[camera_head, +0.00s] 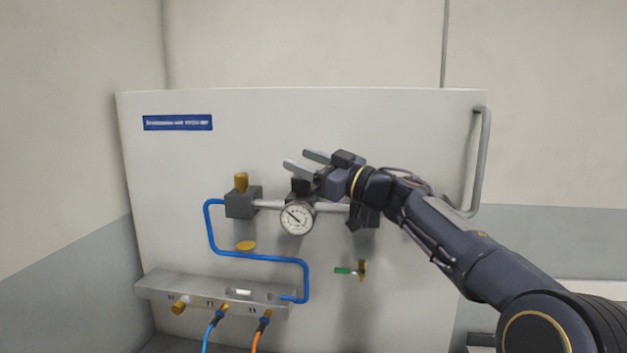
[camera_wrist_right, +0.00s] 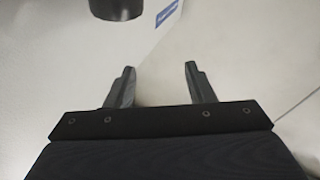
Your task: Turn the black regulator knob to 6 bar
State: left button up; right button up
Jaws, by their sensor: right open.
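The black regulator knob (camera_head: 301,187) sits on top of the regulator in the middle of the panel. The round white gauge (camera_head: 297,218) is just below it, with a dark needle; its figures are too small to read. My right gripper (camera_head: 305,161) is open and empty, its fingers pointing left, just above the knob in the head view. I cannot tell whether it touches the knob. In the right wrist view the two fingers (camera_wrist_right: 157,78) are apart with nothing between them. A dark round piece (camera_wrist_right: 116,6), cut off by the top edge, may be the knob. My left gripper is not in view.
The light panel (camera_head: 400,120) carries a brass-topped block (camera_head: 243,200), a blue pipe (camera_head: 262,256) and a green-handled valve (camera_head: 347,271). A grey manifold (camera_head: 200,290) with hoses juts out below. A handle (camera_head: 485,160) stands at the panel's right edge.

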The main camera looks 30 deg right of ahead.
aim_at(301, 186)
jog(key=s+d+f+m+g+h, duration=0.1)
jog(key=d+f+m+h, duration=0.2)
jog(key=d+f+h, duration=0.15)
jog(key=shift+y, duration=0.45)
jog(key=x, duration=0.5)
jog(key=p+x, duration=0.1)
jog(key=x, duration=0.1)
jog(key=shift+w+f, duration=0.25)
jog(key=shift+f, duration=0.1)
jog(key=c, duration=0.7)
